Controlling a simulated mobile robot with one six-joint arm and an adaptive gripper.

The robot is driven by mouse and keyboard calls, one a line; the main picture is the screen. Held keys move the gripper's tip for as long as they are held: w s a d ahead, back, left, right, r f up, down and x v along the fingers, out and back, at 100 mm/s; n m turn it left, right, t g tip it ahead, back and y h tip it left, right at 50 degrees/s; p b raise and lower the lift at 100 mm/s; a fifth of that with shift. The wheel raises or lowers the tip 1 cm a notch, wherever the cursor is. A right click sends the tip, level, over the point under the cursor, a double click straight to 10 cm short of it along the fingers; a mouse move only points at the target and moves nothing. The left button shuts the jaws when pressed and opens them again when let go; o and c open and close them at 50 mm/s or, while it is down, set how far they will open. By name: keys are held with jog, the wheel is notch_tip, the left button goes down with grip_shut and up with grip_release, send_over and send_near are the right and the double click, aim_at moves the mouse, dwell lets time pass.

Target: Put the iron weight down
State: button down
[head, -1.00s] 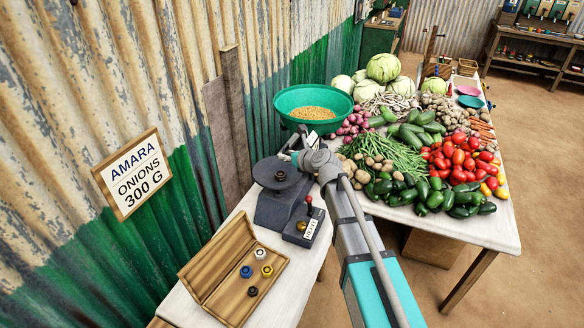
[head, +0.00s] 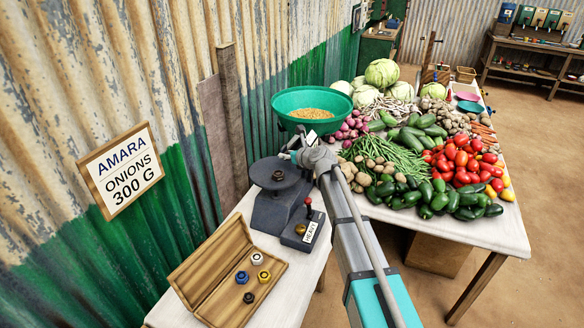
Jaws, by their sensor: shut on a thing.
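My gripper (head: 293,147) is at the far end of my arm, above and just behind the dark round pan of the scale (head: 271,211). It is shut, with its jaws small and partly hidden by my wrist. The held thing, taken to be the iron weight, cannot be made out. A small dark lump shows on the pan; I cannot tell whether it is a loose piece or part of the pan. An open wooden box (head: 205,250) in front of the scale holds a black weight (head: 249,297), a blue one (head: 242,277) and lighter ones.
A block marked HEAVY (head: 302,236), with a red-tipped knob, stands right of the scale. A green basin of grain (head: 284,118) is behind my gripper. Vegetables crowd the table to the right. The corrugated wall with the AMARA onions 300 g sign (head: 122,172) bounds the left.

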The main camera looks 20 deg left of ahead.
jog(key=shift+w+f, duration=0.1)
dwell(0.3)
jog(key=shift+w+a+f+b, duration=0.1)
jog(key=shift+w+f+b, duration=0.25)
jog(key=shift+f+b, duration=1.6)
jog(key=shift+b, duration=0.05)
